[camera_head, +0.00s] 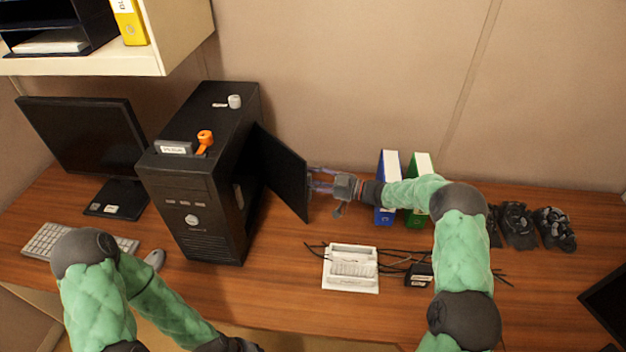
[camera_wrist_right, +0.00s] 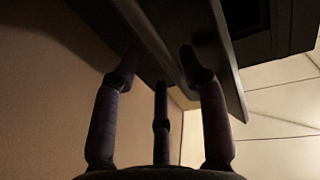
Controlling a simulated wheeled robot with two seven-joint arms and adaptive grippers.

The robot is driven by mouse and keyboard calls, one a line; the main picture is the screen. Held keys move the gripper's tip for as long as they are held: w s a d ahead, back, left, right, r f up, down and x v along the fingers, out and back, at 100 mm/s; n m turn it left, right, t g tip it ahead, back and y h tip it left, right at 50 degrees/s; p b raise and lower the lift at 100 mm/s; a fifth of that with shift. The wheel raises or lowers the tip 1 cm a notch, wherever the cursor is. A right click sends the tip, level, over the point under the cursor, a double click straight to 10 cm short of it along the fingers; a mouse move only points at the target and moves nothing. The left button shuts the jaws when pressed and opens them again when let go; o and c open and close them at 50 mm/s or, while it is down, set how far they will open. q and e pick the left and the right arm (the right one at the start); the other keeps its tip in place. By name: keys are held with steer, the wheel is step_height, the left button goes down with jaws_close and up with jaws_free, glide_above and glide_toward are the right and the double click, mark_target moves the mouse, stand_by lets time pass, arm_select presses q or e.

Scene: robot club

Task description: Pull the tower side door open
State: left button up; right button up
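The black computer tower (camera_head: 205,185) stands upright on the desk. Its side door (camera_head: 284,172) is swung out from the tower's right side, with a wide gap between its near edge and the case. My right gripper (camera_head: 316,180) is at the door's right face, near its free edge. In the right wrist view, the fingers of my right gripper (camera_wrist_right: 160,70) are spread apart at the door panel (camera_wrist_right: 205,60); one fingertip overlaps it, and contact is unclear.
An orange item (camera_head: 204,141) and a small white cup (camera_head: 235,101) sit on the tower. Right of the door stand blue (camera_head: 387,205) and green (camera_head: 418,215) binders. A white tray (camera_head: 351,270) and cables lie in front. A monitor (camera_head: 85,135) is at left.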

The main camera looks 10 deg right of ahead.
steer(key=shift+s+d+f, duration=0.1)
steer(key=shift+d, duration=0.1)
steer(key=v, duration=1.2)
